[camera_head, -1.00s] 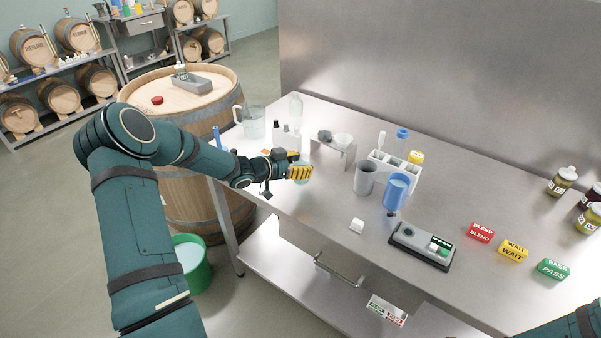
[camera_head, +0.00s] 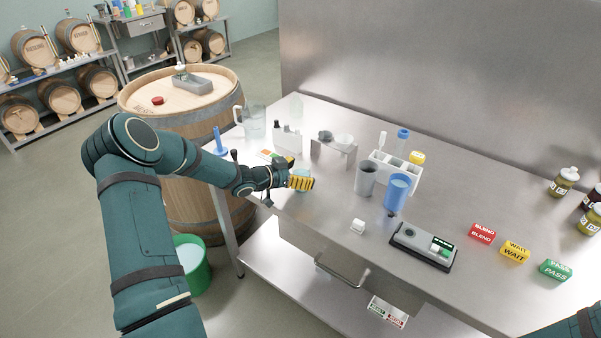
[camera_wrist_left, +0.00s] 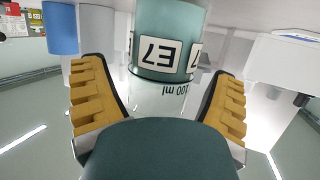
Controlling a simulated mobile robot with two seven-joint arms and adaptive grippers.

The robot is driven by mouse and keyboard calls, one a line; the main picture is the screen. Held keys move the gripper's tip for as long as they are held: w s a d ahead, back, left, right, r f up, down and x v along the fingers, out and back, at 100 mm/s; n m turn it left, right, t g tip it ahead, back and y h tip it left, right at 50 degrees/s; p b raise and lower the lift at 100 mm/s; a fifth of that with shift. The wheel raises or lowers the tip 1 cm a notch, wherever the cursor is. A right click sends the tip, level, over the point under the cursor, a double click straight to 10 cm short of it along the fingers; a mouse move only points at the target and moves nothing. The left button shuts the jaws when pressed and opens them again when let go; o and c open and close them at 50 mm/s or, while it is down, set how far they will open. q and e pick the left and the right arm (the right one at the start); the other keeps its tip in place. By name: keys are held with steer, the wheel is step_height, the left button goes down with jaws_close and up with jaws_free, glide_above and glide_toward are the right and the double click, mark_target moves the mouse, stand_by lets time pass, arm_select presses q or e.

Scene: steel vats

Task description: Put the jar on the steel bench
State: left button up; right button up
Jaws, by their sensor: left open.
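A small clear glass jar (camera_head: 302,171) is at the left part of the steel bench (camera_head: 320,222), mostly hidden behind my left fingertips. In the left wrist view the fingers (camera_wrist_left: 158,105) are on both sides of the jar, with gaps visible. The jar's contact with the bench is hidden. My right gripper is out of view.
A grey device (camera_head: 423,246) and coloured blocks (camera_head: 482,234) lie right. The bench front is mostly clear. A barrel (camera_head: 180,130) stands behind.

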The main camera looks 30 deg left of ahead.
arm_select(q)
steer(key=shift+r, duration=0.2)
steer(key=p+v, duration=0.1)
steer(key=v, duration=1.1)
steer(key=shift+a, duration=0.1)
